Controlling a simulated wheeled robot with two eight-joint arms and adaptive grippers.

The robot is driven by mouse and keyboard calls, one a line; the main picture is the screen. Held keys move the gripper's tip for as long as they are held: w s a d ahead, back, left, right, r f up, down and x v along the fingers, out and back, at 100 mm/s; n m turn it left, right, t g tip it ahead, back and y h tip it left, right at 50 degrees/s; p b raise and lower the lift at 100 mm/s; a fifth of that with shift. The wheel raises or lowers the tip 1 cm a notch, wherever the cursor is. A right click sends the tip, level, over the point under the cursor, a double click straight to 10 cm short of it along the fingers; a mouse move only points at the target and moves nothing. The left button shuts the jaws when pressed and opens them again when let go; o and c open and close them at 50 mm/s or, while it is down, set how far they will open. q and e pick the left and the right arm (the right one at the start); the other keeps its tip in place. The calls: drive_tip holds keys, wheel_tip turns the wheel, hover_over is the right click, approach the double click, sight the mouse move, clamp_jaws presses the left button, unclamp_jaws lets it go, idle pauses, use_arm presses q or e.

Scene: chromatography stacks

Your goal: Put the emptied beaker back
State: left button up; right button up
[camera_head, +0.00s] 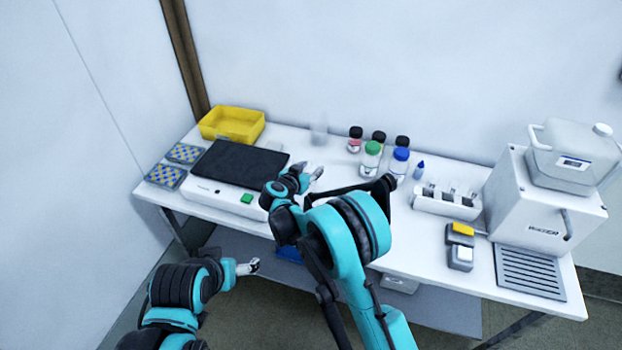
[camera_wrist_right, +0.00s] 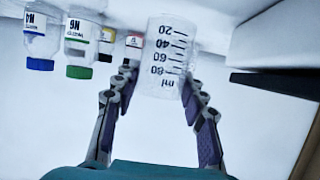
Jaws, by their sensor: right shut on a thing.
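The beaker (camera_wrist_right: 165,58) is clear with a black scale and looks empty. In the right wrist view, which is upside down, it shows between the two fingers of my right gripper (camera_wrist_right: 155,84). That gripper is shut on the beaker, though the exact contact is hard to see.
Several capped bottles (camera_head: 372,160) stand just right of the beaker. A black-topped device (camera_head: 240,165) and a yellow bin (camera_head: 232,124) are to the left. A white rack (camera_head: 445,204) and a boxy machine (camera_head: 540,210) fill the right side of the bench (camera_head: 420,250).

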drive_tip(key=shift+f+b, duration=0.75)
drive_tip(key=shift+f, duration=1.05)
drive_tip(key=shift+f, duration=0.15)
drive_tip(key=o, duration=1.2)
